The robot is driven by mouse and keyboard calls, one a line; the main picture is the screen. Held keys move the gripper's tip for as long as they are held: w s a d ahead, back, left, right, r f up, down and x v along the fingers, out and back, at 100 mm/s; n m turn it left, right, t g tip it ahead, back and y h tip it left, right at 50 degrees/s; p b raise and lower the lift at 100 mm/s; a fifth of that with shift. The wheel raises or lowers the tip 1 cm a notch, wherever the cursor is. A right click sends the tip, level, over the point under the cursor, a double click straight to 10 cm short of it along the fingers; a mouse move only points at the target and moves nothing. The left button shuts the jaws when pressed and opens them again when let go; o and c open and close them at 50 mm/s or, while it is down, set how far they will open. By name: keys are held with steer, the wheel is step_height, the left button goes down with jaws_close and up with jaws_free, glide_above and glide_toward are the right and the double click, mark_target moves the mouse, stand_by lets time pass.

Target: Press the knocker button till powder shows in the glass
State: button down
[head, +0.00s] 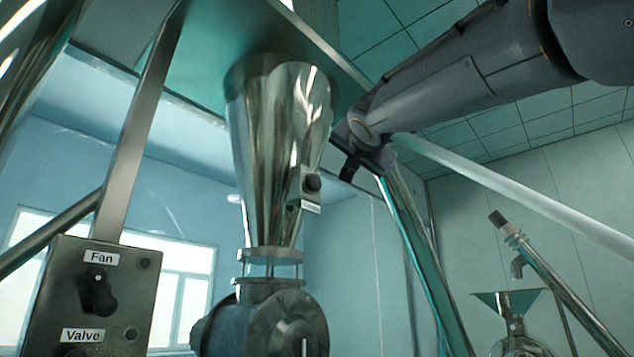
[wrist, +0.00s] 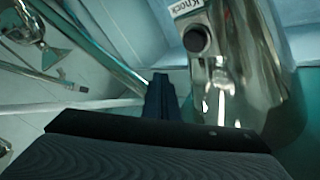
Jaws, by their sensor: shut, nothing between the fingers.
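The knocker button is a round black knob (head: 313,182) on a small metal box on the right side of the shiny steel hopper (head: 262,130). In the wrist view the black button (wrist: 196,40) sits beside a label reading "Knock" (wrist: 186,6). The sight glass (head: 270,268) is a short clear band below the hopper cone; it looks clear, with no powder visible. My gripper (head: 348,170) is shut and empty, to the right of the button and slightly above it, apart from it. Its dark fingertips (wrist: 161,90) show left of and below the button in the wrist view.
A control box with a Fan knob (head: 98,293) and a Valve label (head: 83,335) stands at the lower left. A steel post (head: 425,260) slants down right of the hopper. A rounded metal housing (head: 270,325) is below the glass. Another small funnel (head: 508,303) stands far right.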

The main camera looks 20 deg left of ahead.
mark_target(318, 182)
steer(key=w+a+p, duration=0.1)
steer(key=w+a, duration=0.2)
steer(key=a, duration=0.4)
steer(key=shift+a, duration=0.15)
stand_by(2.0)
steer(key=shift+w+a, duration=0.2)
steer(key=shift+a, duration=0.1)
steer(key=shift+w+a, duration=0.3)
steer(key=shift+a, duration=0.5)
stand_by(1.2)
steer(key=shift+d+f, duration=0.1)
steer(key=shift+s+d+b, duration=0.25)
steer(key=shift+d+b, duration=0.2)
steer(key=shift+d, duration=0.05)
steer(key=shift+s+d+b, duration=0.2)
steer(key=shift+d+b, duration=0.2)
steer(key=shift+d, duration=0.1)
